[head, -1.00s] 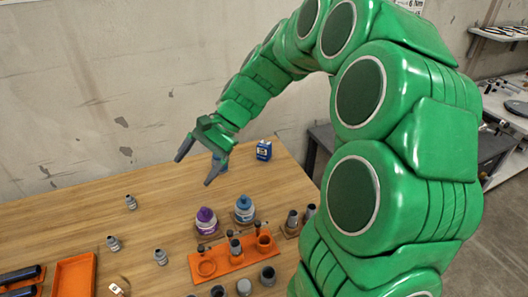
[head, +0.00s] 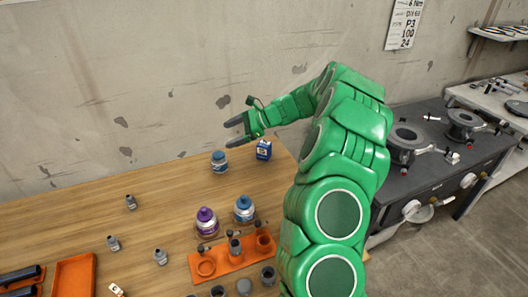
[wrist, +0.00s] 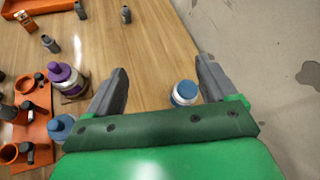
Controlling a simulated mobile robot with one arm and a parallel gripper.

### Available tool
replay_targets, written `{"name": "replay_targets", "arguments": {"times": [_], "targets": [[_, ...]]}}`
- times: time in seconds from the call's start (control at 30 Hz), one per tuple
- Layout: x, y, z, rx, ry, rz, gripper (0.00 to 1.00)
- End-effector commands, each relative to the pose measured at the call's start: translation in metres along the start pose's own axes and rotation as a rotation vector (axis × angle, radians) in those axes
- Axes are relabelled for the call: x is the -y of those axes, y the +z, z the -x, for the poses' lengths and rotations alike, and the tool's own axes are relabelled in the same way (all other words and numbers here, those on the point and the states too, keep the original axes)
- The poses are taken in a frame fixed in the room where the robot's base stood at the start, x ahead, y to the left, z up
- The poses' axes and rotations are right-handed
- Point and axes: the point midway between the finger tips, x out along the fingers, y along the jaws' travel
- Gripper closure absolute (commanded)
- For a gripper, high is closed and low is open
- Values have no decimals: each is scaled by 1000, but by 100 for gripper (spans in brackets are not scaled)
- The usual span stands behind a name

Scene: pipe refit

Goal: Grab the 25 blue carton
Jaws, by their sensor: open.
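The blue carton (head: 264,149) stands upright near the back right edge of the wooden table in the head view. It has a pale label; a number on it is too small to read. My gripper (head: 228,134) is open, with its grey fingers pointing left, above the table's back edge and to the upper left of the carton. In the wrist view, the spread fingers of my gripper (wrist: 161,66) show with nothing gripped between them. The carton does not show in the wrist view.
A blue-capped jar (head: 219,162) stands left of the carton; it also shows in the wrist view (wrist: 184,93). Purple-capped (head: 206,222) and blue-capped (head: 244,209) bottles stand nearer, by an orange rack (head: 222,267). A wall (head: 150,90) rises behind the table.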

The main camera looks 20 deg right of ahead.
Motion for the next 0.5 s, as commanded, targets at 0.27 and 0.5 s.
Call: {"name": "replay_targets", "arguments": {"times": [0.27, 0.5], "targets": [[38, -89, 30, 8, -151, -196, 15], [56, -170, 64, 9, -279, -355, 15]]}}
